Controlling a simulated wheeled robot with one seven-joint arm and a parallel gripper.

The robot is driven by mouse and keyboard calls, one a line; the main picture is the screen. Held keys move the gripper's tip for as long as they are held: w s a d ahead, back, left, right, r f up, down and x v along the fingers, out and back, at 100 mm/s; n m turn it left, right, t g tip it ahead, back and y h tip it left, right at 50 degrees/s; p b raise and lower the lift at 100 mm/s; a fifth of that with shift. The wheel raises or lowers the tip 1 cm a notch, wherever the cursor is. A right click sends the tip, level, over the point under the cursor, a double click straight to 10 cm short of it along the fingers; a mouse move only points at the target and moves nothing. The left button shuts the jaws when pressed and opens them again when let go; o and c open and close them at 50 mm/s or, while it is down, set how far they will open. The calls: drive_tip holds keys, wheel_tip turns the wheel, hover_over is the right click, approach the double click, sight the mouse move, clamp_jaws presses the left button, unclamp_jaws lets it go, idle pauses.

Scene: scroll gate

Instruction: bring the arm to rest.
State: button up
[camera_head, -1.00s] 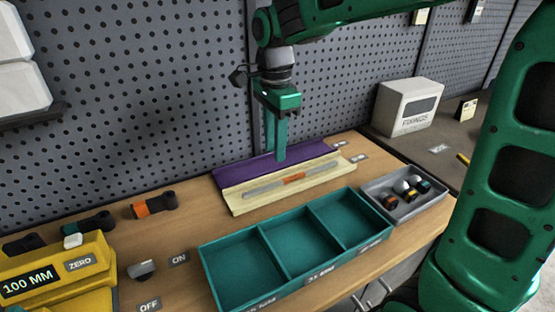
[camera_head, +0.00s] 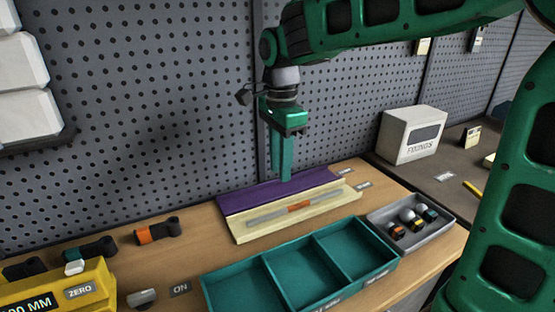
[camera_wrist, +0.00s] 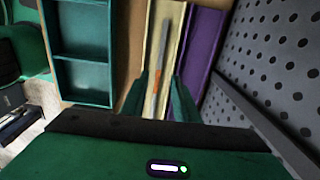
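My gripper (camera_head: 285,176) hangs pointing down over the back of the workbench, in front of the pegboard. Its two green fingers stand apart in the wrist view (camera_wrist: 160,95), with nothing held between them. Below it, a cream tray (camera_head: 244,232) holds a long grey bar with an orange middle (camera_head: 299,206). A purple tray (camera_head: 240,198) lies right behind the cream one. In the wrist view the cream tray (camera_wrist: 176,10) and the bar (camera_wrist: 161,50) show beyond and between the fingers. The fingertips appear clear of both trays.
A teal three-part bin (camera_head: 262,262) stands empty in front. A grey tray (camera_head: 445,230) with several small parts is to its right. A white fixings box (camera_head: 408,140) stands at back right. Left are a yellow gauge (camera_head: 98,285) and an orange-and-black piece (camera_head: 155,231).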

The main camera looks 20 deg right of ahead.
drive_tip(key=s+d+f+n, duration=0.1)
drive_tip(key=s+d+n, duration=0.1)
drive_tip(key=s+d, duration=0.3)
drive_tip(key=s+d+f+n, duration=0.2)
drive_tip(key=s+d, duration=0.4)
drive_tip(key=d, duration=0.3)
drive_tip(key=s+d+f+n, duration=0.2)
drive_tip(key=s+d, duration=0.4)
drive_tip(key=d, duration=0.1)
drive_tip(key=shift+d+f, duration=0.1)
drive_tip(key=s+d+f+n, duration=0.1)
drive_tip(key=s, duration=0.1)
drive_tip(key=s+f+n, duration=0.1)
drive_tip(key=s, duration=0.2)
drive_tip(key=s+d+f+n, duration=0.1)
drive_tip(key=s, duration=0.1)
drive_tip(key=shift+s+d+f, duration=0.15)
drive_tip(key=shift+s+d, duration=0.2)
drive_tip(key=shift+s+f, duration=0.2)
drive_tip(key=shift+s, duration=0.2)
